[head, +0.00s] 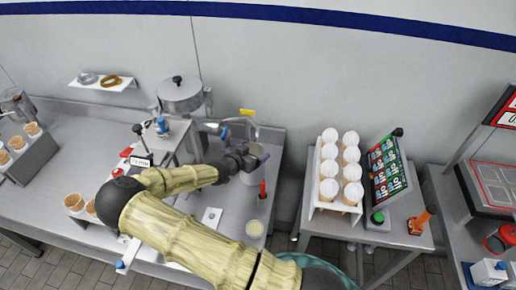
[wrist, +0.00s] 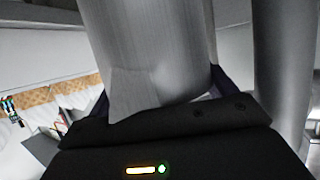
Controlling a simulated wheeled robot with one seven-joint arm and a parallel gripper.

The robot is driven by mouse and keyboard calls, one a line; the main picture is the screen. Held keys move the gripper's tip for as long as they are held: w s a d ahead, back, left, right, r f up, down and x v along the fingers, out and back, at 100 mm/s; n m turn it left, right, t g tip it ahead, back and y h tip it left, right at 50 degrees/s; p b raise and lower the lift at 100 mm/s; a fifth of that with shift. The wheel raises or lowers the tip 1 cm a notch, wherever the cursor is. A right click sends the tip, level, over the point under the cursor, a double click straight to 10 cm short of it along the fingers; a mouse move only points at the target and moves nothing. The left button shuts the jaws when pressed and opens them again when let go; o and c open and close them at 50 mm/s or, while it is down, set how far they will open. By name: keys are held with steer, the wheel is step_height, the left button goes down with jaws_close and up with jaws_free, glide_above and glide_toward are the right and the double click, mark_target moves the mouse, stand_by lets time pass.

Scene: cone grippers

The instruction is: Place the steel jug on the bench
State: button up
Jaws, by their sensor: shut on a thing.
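The steel jug (head: 250,177) is in the head view at the end of my arm, over or on the right end of the grey metal bench (head: 190,235). My gripper (head: 243,158) is shut on it near its upper part. In the wrist view the jug's brushed grey wall (wrist: 155,45) fills the middle, between the dark fingers of my gripper (wrist: 165,105). The jug's base is not clear, so I cannot tell whether it touches the bench.
A steel machine with a lidded pot (head: 181,95) stands behind my arm. A rack of white-topped cones (head: 340,170) stands on a separate table across a gap.

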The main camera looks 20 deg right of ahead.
mark_target(259, 148)
steer(key=d, duration=0.1)
steer(key=w+d+p, duration=0.2)
steer(key=shift+d+f, duration=0.1)
steer(key=shift+f, duration=0.15)
steer(key=shift+a+f, duration=0.2)
steer(key=shift+f, duration=0.2)
steer(key=o, duration=1.8)
steer(key=shift+s, duration=0.1)
steer(key=shift+c, duration=0.2)
